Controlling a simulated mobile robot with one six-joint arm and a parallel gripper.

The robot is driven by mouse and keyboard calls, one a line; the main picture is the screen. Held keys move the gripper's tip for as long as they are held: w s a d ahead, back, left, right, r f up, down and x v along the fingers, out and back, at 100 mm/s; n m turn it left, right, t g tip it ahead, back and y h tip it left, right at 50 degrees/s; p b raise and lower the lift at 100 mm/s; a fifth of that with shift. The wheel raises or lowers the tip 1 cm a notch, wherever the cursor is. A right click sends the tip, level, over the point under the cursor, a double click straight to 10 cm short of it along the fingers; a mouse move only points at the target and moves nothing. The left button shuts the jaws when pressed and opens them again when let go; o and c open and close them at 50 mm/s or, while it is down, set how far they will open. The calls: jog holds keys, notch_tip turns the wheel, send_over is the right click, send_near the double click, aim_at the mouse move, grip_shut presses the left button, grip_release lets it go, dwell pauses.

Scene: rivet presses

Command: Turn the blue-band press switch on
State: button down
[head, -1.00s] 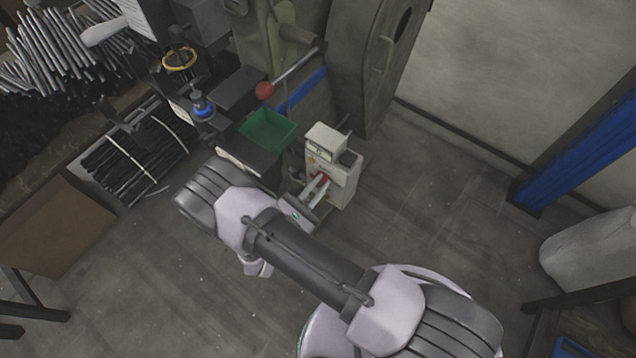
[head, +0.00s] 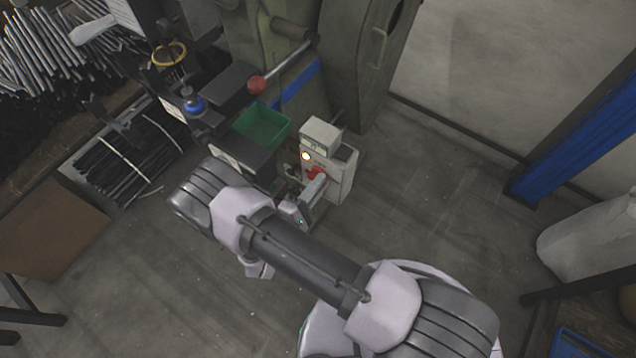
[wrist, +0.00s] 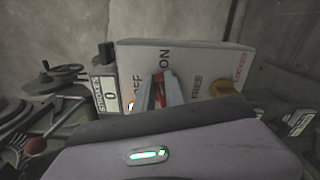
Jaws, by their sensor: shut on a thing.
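The blue-band press (head: 330,60) carries a blue stripe (head: 301,86) on its green-grey body. Its pale control box (head: 341,180) stands at the press's lower right. The red switch (head: 318,173) is on the box front, and my gripper (head: 315,185) is shut on it. In the wrist view the red switch (wrist: 157,95) shows between my fingers (wrist: 168,92), just below the word ON and right of OFF. The fingers hide part of it. A small lamp (head: 305,156) glows bright on the box.
In the wrist view a yellow knob (wrist: 231,104) sits by FREE and LOCKED, and a stroke counter (wrist: 107,94) reads 0. A red-ball lever (head: 257,85) and green bin (head: 262,129) are left of the box.

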jog(key=shift+f+m, duration=0.25)
jog(key=shift+m, duration=1.15)
jog(key=c, duration=1.4)
grip_release()
jog(key=shift+s+a, duration=0.1)
jog(key=p+v, duration=0.2)
jog(key=v, duration=1.5)
jog(key=shift+p, duration=0.4)
jog(key=shift+s+f, duration=0.1)
